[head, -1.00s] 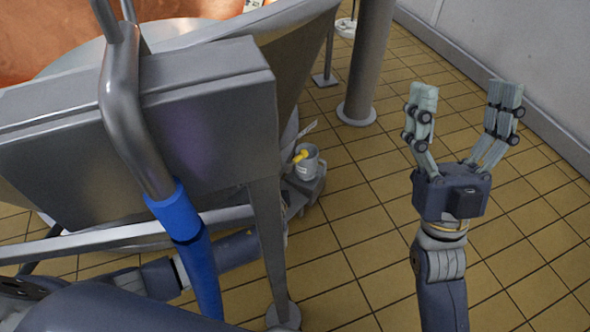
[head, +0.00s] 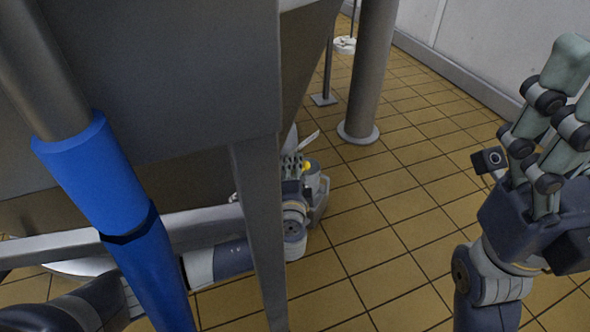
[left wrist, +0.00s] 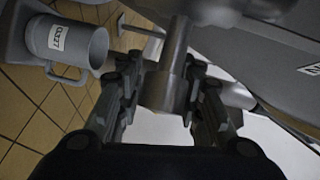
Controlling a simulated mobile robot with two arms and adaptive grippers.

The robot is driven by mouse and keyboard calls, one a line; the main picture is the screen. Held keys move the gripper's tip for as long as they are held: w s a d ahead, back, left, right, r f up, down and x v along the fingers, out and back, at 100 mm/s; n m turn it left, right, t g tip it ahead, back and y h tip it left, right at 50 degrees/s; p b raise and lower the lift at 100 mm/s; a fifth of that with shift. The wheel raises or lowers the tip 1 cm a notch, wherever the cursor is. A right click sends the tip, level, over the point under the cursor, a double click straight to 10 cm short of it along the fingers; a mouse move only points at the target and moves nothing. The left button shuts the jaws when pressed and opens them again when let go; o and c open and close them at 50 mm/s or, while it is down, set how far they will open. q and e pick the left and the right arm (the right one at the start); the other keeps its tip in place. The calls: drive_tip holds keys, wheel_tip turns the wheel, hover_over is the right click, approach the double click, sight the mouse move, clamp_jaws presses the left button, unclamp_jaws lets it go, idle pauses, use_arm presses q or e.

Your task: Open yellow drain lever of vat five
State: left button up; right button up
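A small yellow piece (head: 307,165), apparently the drain lever, shows low beneath the vat in the head view. My left gripper (head: 292,163) is right beside it at the end of my arm, which reaches under the vat. I cannot tell whether they touch. In the left wrist view the fingers of my left gripper (left wrist: 165,80) are apart, with a grey metal pipe (left wrist: 165,88) between or just beyond them.
The grey vat body (head: 190,70), a leg (head: 262,230) and a blue-sleeved pipe (head: 110,190) stand in front of my left arm. A grey labelled mug (left wrist: 70,42) is beside my left gripper. A column (head: 370,70) stands behind. The tiled floor (head: 400,220) is open.

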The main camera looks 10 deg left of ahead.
use_arm(q)
drive_tip(key=shift+x, duration=0.95)
clamp_jaws()
drive_tip(key=shift+f, duration=0.1)
